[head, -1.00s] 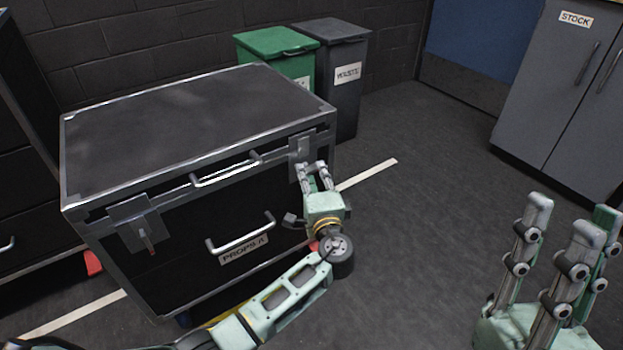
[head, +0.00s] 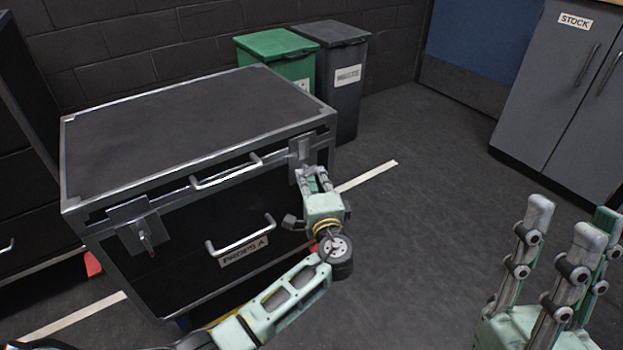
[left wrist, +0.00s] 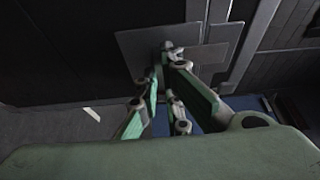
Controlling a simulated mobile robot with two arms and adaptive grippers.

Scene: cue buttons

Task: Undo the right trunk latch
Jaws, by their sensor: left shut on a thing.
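The black trunk (head: 190,130) with metal edges stands on the floor at the left, its lid down. Its right latch (head: 302,150) is a metal plate near the front right corner; the plate also shows in the left wrist view (left wrist: 135,48). My left gripper (head: 312,172) is at the lower part of this latch, shut on the latch's small lever, which its fingers mostly hide. The left latch (head: 130,222) has a plate with a small lever hanging below it. My right gripper (head: 560,235) is raised at the right, fingers apart, empty and away from the trunk.
A lid handle (head: 228,172) and a front handle (head: 242,236) stick out from the trunk's front. A green bin (head: 275,55) and a grey bin (head: 340,75) stand behind it. A grey cabinet (head: 565,90) stands at the back right. The floor between is clear.

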